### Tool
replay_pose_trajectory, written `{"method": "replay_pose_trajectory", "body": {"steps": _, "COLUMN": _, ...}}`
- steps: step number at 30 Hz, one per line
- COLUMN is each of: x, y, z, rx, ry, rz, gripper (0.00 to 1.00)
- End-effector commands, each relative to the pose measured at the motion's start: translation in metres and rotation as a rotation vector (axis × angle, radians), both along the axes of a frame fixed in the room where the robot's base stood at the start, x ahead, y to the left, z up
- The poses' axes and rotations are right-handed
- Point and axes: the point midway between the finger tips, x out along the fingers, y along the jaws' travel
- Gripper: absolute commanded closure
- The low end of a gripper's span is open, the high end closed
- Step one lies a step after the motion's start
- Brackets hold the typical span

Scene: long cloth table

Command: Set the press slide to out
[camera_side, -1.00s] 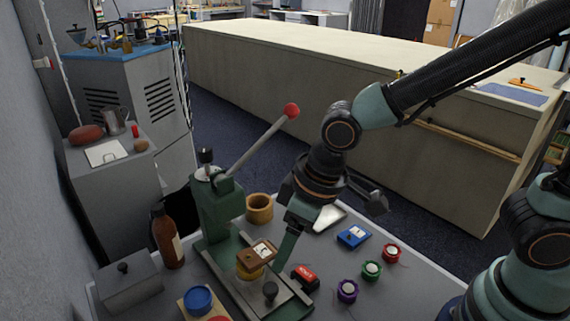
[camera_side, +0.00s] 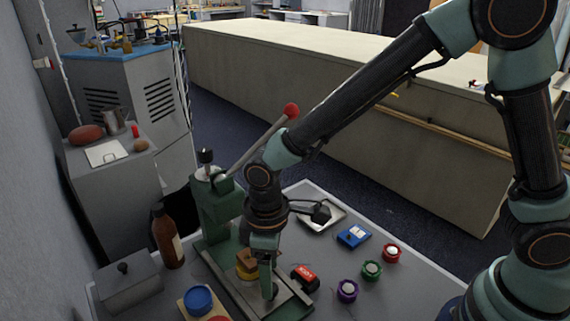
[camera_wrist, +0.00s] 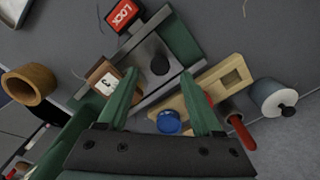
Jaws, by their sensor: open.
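The green hand press (camera_side: 215,215) stands on the table, its long lever ending in a red knob (camera_side: 291,110). At its base is a grey metal slide (camera_wrist: 142,55) in a green frame, with a black knob (camera_wrist: 159,65). My gripper (camera_side: 267,283) points down over the slide and is open. In the wrist view my two green fingers (camera_wrist: 158,88) are apart, with the black knob ahead, between the lines of the fingers. In the side view a finger partly hides the knob. A brown block with a white marked face (camera_wrist: 103,75) lies beside the slide.
A red lock block (camera_side: 304,277) lies right of the press base. A wooden board (camera_wrist: 215,82) with a blue cup (camera_wrist: 169,121) lies on its other side. A grey lidded box (camera_side: 128,283), brown bottle (camera_side: 166,236) and blue box (camera_side: 353,236) stand around.

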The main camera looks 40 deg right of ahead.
Motion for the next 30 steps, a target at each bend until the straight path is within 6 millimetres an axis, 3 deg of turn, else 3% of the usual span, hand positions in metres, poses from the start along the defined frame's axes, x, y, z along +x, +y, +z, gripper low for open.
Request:
{"method": "replay_pose_trajectory", "body": {"steps": 6, "x": -0.001, "y": 0.000, "z": -0.028, "rx": -0.001, "ry": 0.001, "rz": 0.000, "gripper": 0.33}}
{"method": "replay_pose_trajectory", "body": {"steps": 18, "x": 0.000, "y": 0.000, "z": -0.036, "rx": 0.001, "ry": -0.001, "rz": 0.000, "gripper": 0.33}}
{"method": "replay_pose_trajectory", "body": {"steps": 19, "x": 0.000, "y": 0.000, "z": -0.035, "rx": 0.001, "ry": -0.001, "rz": 0.000, "gripper": 0.37}}
{"method": "replay_pose_trajectory", "body": {"steps": 24, "x": 0.000, "y": 0.000, "z": -0.035, "rx": 0.001, "ry": -0.001, "rz": 0.000, "gripper": 1.00}}
{"method": "replay_pose_trajectory", "body": {"steps": 30, "x": 0.000, "y": 0.000, "z": -0.035, "rx": 0.001, "ry": -0.001, "rz": 0.000, "gripper": 1.00}}
